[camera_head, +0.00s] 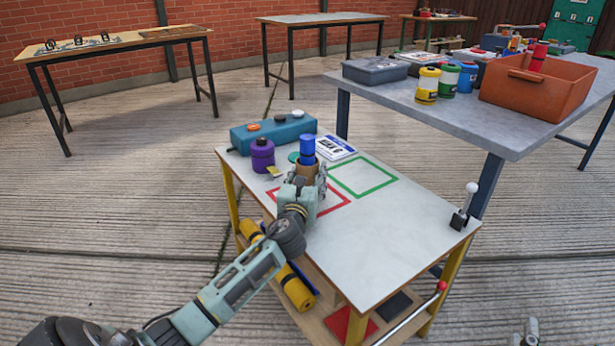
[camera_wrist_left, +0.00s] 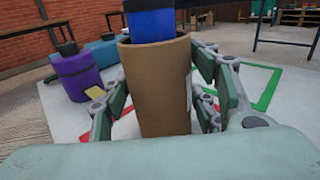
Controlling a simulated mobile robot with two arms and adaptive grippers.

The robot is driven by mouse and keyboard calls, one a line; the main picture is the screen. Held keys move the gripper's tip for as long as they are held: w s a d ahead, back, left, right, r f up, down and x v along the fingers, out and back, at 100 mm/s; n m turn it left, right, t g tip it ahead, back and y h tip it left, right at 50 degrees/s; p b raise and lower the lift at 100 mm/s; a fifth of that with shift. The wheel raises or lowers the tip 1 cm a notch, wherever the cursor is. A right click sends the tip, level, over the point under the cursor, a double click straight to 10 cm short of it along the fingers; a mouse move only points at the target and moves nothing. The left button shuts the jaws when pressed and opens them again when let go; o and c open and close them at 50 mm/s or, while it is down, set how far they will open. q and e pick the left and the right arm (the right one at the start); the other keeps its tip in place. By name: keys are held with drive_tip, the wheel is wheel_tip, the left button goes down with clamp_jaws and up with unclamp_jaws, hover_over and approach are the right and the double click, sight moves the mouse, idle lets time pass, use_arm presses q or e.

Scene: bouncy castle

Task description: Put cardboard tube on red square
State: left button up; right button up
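The brown cardboard tube (camera_head: 306,169) stands upright at the back of the red square outline (camera_head: 338,206) on the small white-topped table; the gripper hides where its base meets the outline. In the left wrist view the tube (camera_wrist_left: 160,90) fills the middle. A blue cylinder (camera_head: 307,145) shows above its rim; I cannot tell whether it is inside or behind. My left gripper (camera_head: 307,180) has one finger on each side of the tube; whether they press on it is unclear. A grey part at the bottom right, perhaps my right gripper (camera_head: 527,335), is mostly out of frame.
A purple jar (camera_head: 262,156) stands left of the tube, with a teal case (camera_head: 272,131) behind. A green square outline (camera_head: 364,189) lies to the right, beside a printed card (camera_head: 334,147). A lever (camera_head: 465,205) stands at the right corner. The table's front half is clear.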

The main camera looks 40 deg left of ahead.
use_arm(q)
drive_tip(key=shift+o, duration=1)
drive_tip(key=shift+r, duration=0.15)
drive_tip(key=p+v, duration=0.1)
drive_tip(key=v, duration=0.3)
drive_tip(key=shift+s+d, duration=0.15)
drive_tip(key=shift+s, duration=0.15)
drive_tip(key=p+v, duration=0.2)
drive_tip(key=v, duration=0.5)
drive_tip(key=shift+s+d, duration=0.1)
drive_tip(key=shift+s, duration=0.05)
use_arm(e)
drive_tip(key=s+d+f+g+h, duration=0.1)
drive_tip(key=s+f+g, duration=0.1)
drive_tip(key=f, duration=0.4)
drive_tip(key=s+d+f+g+h, duration=0.1)
drive_tip(key=s+d+f+g, duration=0.1)
drive_tip(key=f+g, duration=0.3)
wheel_tip(320, 180, down, 2)
drive_tip(key=shift+s+f+g+h, duration=0.15)
drive_tip(key=shift+g+h, duration=0.15)
